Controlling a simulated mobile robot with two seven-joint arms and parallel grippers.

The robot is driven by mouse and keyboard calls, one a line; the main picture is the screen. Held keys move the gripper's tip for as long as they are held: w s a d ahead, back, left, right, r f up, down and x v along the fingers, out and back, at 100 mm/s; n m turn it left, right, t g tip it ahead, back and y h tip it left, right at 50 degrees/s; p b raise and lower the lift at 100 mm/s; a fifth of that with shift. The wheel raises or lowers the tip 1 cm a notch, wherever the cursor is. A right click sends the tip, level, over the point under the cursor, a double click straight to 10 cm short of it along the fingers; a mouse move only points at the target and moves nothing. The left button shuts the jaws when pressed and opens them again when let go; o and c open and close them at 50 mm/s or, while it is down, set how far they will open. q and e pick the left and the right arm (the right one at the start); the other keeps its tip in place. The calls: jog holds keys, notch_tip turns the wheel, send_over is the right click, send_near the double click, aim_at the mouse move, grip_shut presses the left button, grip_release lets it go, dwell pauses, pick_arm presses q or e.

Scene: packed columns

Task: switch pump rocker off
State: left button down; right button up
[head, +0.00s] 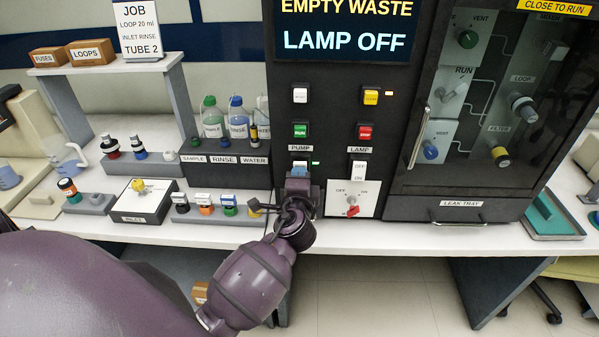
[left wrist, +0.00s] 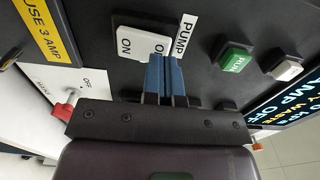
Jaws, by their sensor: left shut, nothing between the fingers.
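The pump rocker (left wrist: 138,42) is a white switch on the black panel, with ON lettering showing in the left wrist view. The PUMP label (left wrist: 183,40) is beside it there and above it in the head view (head: 301,148). My left gripper (left wrist: 165,70) is shut and empty, its blue fingertips together, close in front of the rocker and overlapping part of it. Whether they touch cannot be told. In the head view my left gripper (head: 299,173) hides much of the rocker. A small green light (head: 315,163) glows beside it. My right gripper is not in view.
The white lamp rocker (head: 360,169) is close to the right. Below it is a plate with a red-handled switch (head: 352,210). The green RUN button (head: 300,130) and red STOP button (head: 365,132) are above. Bottles (head: 237,118) and knobs stand to the left.

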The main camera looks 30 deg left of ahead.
pick_arm(q)
jog(key=shift+w+a, duration=0.2)
jog(key=shift+w, duration=0.1)
jog(key=shift+w+a, duration=0.1)
jog(key=shift+w, duration=0.05)
dwell(0.4)
jog(key=shift+w+a, duration=0.15)
jog(key=shift+w, duration=0.1)
dwell(0.3)
jog(key=v, duration=0.7)
dwell(0.6)
dwell(0.5)
